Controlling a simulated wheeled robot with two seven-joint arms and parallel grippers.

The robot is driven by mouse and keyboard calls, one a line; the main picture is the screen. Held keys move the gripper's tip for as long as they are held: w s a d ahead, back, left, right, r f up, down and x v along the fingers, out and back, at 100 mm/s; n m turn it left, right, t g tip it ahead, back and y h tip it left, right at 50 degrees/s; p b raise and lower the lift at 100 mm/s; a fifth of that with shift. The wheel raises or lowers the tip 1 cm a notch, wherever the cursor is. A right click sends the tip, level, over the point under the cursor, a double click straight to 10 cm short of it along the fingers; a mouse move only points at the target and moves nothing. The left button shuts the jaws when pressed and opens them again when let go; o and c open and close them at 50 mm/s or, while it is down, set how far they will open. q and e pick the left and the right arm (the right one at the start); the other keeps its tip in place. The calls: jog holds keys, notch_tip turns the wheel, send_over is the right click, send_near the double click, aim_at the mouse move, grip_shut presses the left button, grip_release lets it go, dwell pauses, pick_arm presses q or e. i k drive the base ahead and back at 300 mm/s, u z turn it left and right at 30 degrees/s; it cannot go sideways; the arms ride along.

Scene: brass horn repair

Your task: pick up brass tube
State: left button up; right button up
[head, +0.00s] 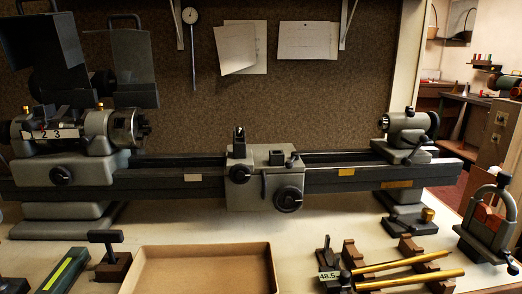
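Two thin brass tubes lie side by side at the lower right of the head view. The far brass tube (405,262) and the near brass tube (415,279) rest across dark brown wooden support blocks (412,249). Their left ends are close to a small white tag reading 18.5 (329,276) and a dark block. Neither of my grippers shows in this view.
A grey lathe (264,182) spans the bench behind the tubes. An open tan tray (200,254) stands left of them. A grey clamp-like vise (490,222) with reddish jaws stands at the right. A dark bar with a green stripe (62,270) lies at lower left.

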aim_at(430, 256)
jog(key=u, duration=1.65)
jog(key=k, duration=0.65)
jog(key=z, duration=1.05)
